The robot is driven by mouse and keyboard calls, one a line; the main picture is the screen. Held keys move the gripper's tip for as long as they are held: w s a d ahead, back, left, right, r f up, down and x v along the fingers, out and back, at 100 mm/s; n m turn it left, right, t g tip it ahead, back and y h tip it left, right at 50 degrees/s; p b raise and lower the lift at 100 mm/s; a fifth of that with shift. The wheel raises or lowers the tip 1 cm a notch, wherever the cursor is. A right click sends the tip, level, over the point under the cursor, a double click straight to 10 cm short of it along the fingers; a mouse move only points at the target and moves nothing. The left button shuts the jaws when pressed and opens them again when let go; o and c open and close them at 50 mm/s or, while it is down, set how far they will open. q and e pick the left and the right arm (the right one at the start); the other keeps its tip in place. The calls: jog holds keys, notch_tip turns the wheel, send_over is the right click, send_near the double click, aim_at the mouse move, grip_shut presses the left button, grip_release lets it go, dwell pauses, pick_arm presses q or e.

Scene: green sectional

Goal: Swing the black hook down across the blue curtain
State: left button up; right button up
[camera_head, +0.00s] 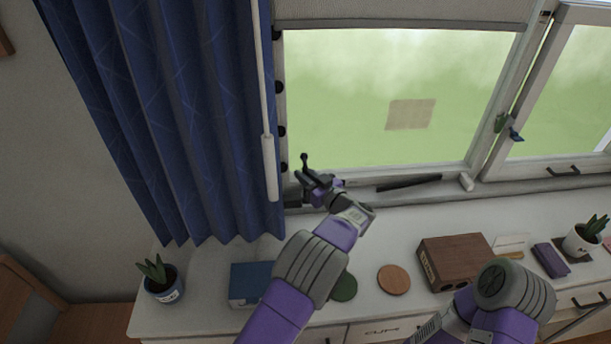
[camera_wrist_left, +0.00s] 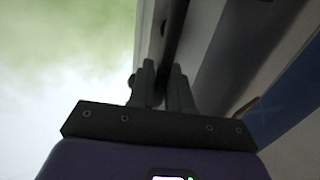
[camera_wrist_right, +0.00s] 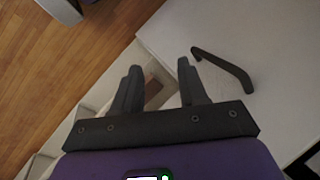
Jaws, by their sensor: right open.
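The blue curtain (camera_head: 190,110) hangs at the left of the window in the head view, gathered in folds; part of it shows at the right edge of the left wrist view (camera_wrist_left: 285,100). My left gripper (camera_head: 312,178) is at the window's lower left corner, beside the curtain's right edge. The black hook (camera_head: 304,158) sticks up from its fingers. In the left wrist view a dark rod (camera_wrist_left: 173,35) runs between the nearly closed fingers, which look shut on it. My right gripper (camera_wrist_right: 158,85) is open and empty, seen only in its wrist view.
The white cabinet top (camera_head: 400,230) below the window holds a potted plant (camera_head: 160,280), blue box (camera_head: 250,283), brown wooden box (camera_head: 455,262) and round coasters (camera_head: 393,279). A white wand (camera_head: 269,165) hangs by the curtain. A black drawer handle (camera_wrist_right: 225,70) is near my right gripper.

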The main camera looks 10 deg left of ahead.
pick_arm(q)
grip_shut()
jog(key=s+d+f+n+t+y+b, duration=0.1)
jog(key=s+n+y+b, duration=0.4)
jog(key=b, duration=0.8)
jog(key=shift+s+d+f+t+y, duration=0.3)
jog(key=shift+s+d+f+t, duration=0.1)
jog(key=shift+f+t, duration=0.1)
jog(key=shift+n, duration=0.3)
jog(key=o, duration=0.5)
grip_release()
jog(key=shift+r, duration=0.1)
jog(key=s+d+f+p, duration=0.1)
jog(key=s+d+f, duration=0.1)
jog(key=s+d, duration=0.7)
jog(key=d, duration=0.4)
jog(key=shift+s+d+f+p, duration=0.2)
jog(key=shift+d+f+p, duration=0.05)
jog(key=shift+p, duration=0.15)
